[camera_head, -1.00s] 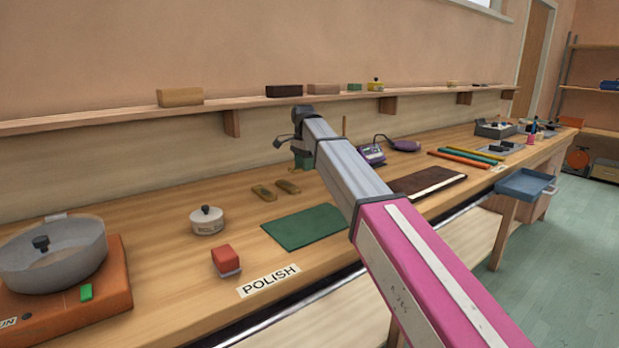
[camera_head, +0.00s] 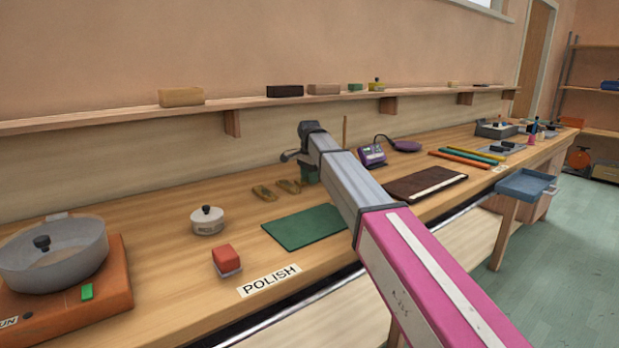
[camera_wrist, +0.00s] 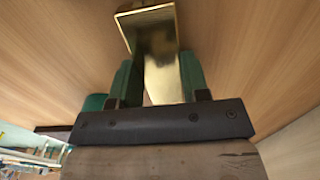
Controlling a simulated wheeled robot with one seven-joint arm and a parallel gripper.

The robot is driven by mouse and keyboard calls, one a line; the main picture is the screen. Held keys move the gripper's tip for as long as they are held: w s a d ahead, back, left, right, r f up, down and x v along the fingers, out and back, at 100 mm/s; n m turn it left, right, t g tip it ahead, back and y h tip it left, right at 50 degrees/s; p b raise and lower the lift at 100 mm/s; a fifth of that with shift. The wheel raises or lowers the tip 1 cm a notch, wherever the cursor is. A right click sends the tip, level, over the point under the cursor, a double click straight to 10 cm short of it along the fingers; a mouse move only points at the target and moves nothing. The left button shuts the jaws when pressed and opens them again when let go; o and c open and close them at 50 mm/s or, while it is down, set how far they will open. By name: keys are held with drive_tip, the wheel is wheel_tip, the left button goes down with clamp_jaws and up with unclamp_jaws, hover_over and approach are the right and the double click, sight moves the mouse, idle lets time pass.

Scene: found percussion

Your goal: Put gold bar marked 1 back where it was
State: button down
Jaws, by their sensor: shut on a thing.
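My gripper (camera_head: 309,174) is low over the wooden bench, just right of two small brownish-gold bars, the left one (camera_head: 264,192) and the right one (camera_head: 289,186). In the wrist view its green fingers are shut on a shiny gold bar (camera_wrist: 160,62), one finger on each side. The bar sticks out past the fingertips, over or near bare wood; I cannot tell whether it touches the bench. No number can be read on it. In the head view the held bar is hidden by the gripper and wrist.
A green mat (camera_head: 304,228) lies in front of the gripper, and a dark board (camera_head: 426,183) lies to its right. A white lidded pot (camera_head: 207,221) and a red block (camera_head: 227,258) stand left. A shelf (camera_head: 232,104) runs along the wall.

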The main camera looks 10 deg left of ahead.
drive_tip(key=c, duration=0.6)
unclamp_jaws()
drive_tip(key=shift+f, duration=0.1)
wheel_tip(320, 180, up, 12)
